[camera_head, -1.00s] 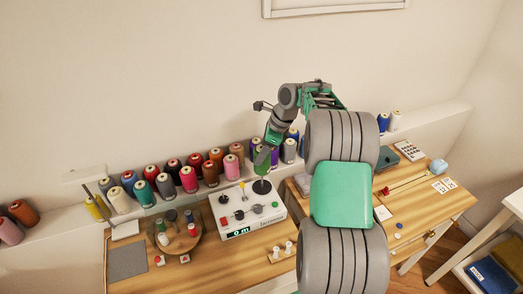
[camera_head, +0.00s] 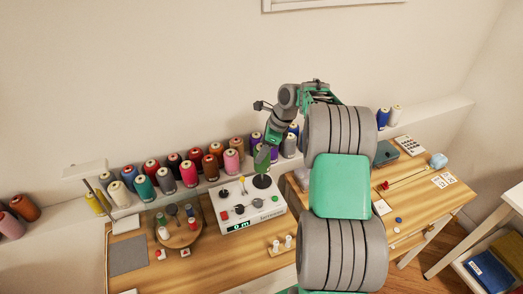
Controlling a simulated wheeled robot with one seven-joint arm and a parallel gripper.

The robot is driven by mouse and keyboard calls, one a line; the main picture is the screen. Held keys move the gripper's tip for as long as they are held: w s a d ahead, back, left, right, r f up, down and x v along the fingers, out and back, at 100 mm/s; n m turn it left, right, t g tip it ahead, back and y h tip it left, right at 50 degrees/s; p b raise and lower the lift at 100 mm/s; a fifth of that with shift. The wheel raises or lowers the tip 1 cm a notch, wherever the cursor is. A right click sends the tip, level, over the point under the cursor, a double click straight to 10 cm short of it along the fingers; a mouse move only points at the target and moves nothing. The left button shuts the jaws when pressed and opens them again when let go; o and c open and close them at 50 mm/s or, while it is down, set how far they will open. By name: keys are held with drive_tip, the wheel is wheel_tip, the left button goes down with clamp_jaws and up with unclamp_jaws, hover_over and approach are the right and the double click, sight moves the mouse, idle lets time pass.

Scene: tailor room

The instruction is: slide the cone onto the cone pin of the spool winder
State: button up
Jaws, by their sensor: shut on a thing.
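The spool winder (camera_head: 240,221) is a white box with a "0 m" display, knobs and buttons on the wooden table, left of my arm. A dark round base (camera_head: 262,182) stands at its back right corner. My gripper (camera_head: 264,150) points down over that corner and is shut on a green cone (camera_head: 262,160), which looks upright. The cone is small and partly covered by my gripper. The pin is hidden or too small to make out, so I cannot tell whether the cone is around it or above it.
Several coloured thread cones (camera_head: 188,173) line the shelf close behind the winder. A round wooden tray (camera_head: 178,240) with small spools stands left of it. A wooden holder (camera_head: 276,250) with white spools lies in front. A grey mat (camera_head: 128,257) lies at far left.

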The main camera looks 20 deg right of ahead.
drive_tip(key=shift+f, duration=0.15)
drive_tip(key=shift+f+b, duration=0.65)
drive_tip(key=shift+f, duration=2.5)
drive_tip(key=o, duration=1.6)
